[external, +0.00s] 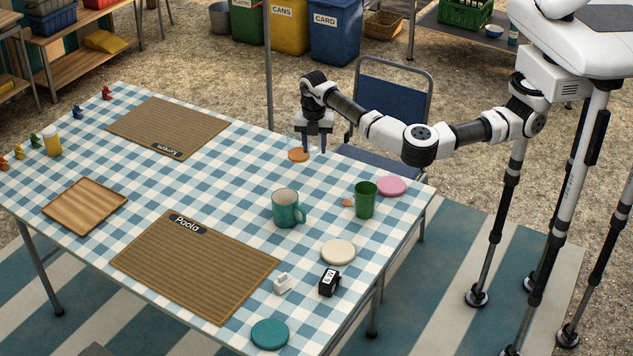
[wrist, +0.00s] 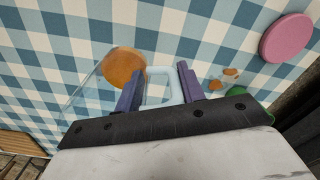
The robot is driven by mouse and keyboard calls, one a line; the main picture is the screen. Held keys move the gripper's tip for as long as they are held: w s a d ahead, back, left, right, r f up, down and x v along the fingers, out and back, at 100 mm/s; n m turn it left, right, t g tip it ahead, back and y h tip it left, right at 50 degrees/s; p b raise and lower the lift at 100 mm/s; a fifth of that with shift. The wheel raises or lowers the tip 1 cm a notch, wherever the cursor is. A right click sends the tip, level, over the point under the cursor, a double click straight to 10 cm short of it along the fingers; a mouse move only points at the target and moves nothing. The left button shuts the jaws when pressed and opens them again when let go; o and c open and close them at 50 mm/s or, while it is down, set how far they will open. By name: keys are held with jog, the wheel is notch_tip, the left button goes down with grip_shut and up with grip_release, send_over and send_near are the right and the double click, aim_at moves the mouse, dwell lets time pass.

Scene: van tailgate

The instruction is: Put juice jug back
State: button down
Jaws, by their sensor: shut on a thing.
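My gripper (external: 315,148) is near the far right edge of the checked table. In the wrist view my gripper (wrist: 158,88) is shut on the pale handle (wrist: 158,78) of a clear juice jug (wrist: 88,92). The jug is see-through and shows only faintly in the external view, just left of my fingers. An orange coaster (external: 298,155) is at the jug; in the wrist view the coaster (wrist: 124,68) shows beside the handle, partly through the clear wall. I cannot tell whether the jug touches the coaster or the table.
A green cup (external: 366,200), a teal mug (external: 286,208), a pink coaster (external: 391,186) and a cream coaster (external: 338,252) stand nearer the camera. A small orange-brown piece (external: 347,203) lies by the cup. A woven placemat (external: 168,126) is to the left. A blue chair (external: 392,105) stands behind.

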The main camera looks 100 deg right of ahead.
jog(key=shift+f+p, duration=0.4)
jog(key=shift+f, duration=2.65)
jog(key=shift+f, duration=0.15)
jog(key=c, duration=0.9)
grip_release()
jog(key=shift+o, duration=0.2)
